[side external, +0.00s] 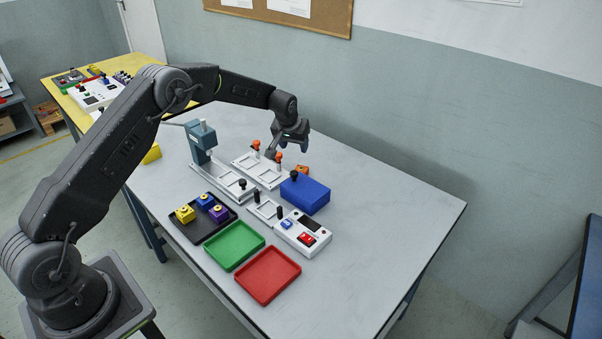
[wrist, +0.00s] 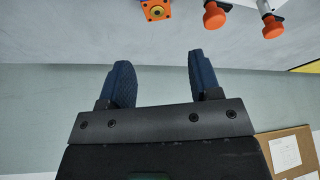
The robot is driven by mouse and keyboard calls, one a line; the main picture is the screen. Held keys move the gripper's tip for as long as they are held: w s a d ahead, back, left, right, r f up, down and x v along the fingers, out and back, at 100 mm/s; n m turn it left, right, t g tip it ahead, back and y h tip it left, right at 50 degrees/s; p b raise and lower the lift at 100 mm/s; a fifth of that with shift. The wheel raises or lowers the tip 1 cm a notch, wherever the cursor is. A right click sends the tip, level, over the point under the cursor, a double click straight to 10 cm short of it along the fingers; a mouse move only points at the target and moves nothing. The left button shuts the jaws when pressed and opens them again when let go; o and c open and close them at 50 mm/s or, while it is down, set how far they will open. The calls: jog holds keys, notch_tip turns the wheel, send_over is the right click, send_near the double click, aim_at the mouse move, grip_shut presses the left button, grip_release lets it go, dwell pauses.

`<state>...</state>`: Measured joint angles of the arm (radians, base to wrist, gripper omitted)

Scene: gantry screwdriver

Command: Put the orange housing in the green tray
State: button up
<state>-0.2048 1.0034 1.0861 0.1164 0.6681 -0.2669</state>
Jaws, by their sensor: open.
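The orange housing (side external: 302,169) lies on the grey table behind the blue block, partly hidden by it in the side view. In the wrist view the orange housing (wrist: 155,9) shows at the top edge, partly cut off, with a yellow ring in its middle. The green tray (side external: 234,246) lies empty at the front of the table, between the black tray and the red tray. My gripper (side external: 288,147) is above the table, up and to the left of the housing in the side view. In the wrist view my gripper (wrist: 161,72) has its fingers apart with nothing between them.
A fixture with orange-knobbed clamps (side external: 262,169) stands near the housing. The blue block (side external: 305,194), a white control box (side external: 303,233), a grey press (side external: 201,143) and a black tray (side external: 205,228) with yellow, blue and purple housings stand around. A red tray (side external: 268,275) is in front. The table's right side is clear.

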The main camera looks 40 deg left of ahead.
aim_at(302, 167)
jog(key=x, duration=1.3)
jog(key=shift+w+d+f, duration=0.15)
jog(key=shift+w+f, duration=0.05)
jog(key=shift+f, duration=0.2)
jog(key=shift+c, duration=0.4)
jog(key=shift+r, duration=0.1)
jog(key=c, duration=0.8)
